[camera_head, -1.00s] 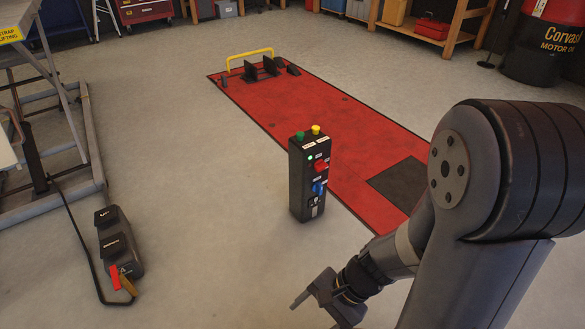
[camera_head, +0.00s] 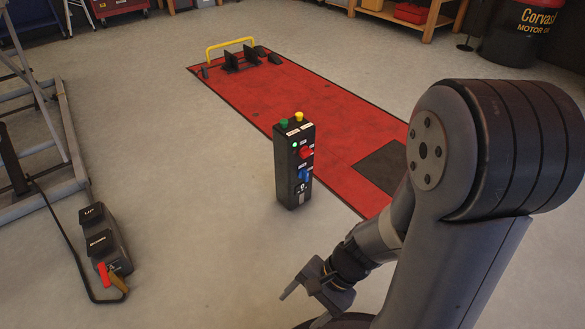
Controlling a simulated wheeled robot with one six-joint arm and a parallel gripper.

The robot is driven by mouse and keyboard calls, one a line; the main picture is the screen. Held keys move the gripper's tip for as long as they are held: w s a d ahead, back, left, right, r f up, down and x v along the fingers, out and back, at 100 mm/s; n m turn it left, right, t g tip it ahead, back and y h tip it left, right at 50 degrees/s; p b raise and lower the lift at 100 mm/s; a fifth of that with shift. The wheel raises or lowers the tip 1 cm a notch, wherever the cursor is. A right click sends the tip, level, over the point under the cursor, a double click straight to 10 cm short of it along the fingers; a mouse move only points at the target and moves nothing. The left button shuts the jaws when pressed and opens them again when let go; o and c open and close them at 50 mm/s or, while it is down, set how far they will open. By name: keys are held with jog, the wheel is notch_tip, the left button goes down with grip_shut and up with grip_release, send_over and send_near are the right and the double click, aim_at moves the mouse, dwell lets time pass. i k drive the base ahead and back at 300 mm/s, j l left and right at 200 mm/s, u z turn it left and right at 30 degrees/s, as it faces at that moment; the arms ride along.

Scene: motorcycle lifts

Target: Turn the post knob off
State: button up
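A black control post (camera_head: 291,178) stands upright on the floor in the middle of the view. The small labels and exact knob angles are too small to read. My gripper (camera_head: 300,305) is low in front of the post, apart from it, with its fingers spread and nothing between them.
A red lift platform (camera_head: 290,100) with a yellow wheel hoop (camera_head: 230,42) lies behind the post. A black foot pedal box (camera_head: 105,242) with a cable lies at left, beside a grey metal frame (camera_head: 65,125). The floor between pedal and post is clear.

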aim_at(305, 152)
jog(key=i+j, duration=0.15)
jog(key=i, duration=0.3)
jog(key=i+j, duration=0.1)
jog(key=i, duration=0.35)
jog(key=z, duration=0.05)
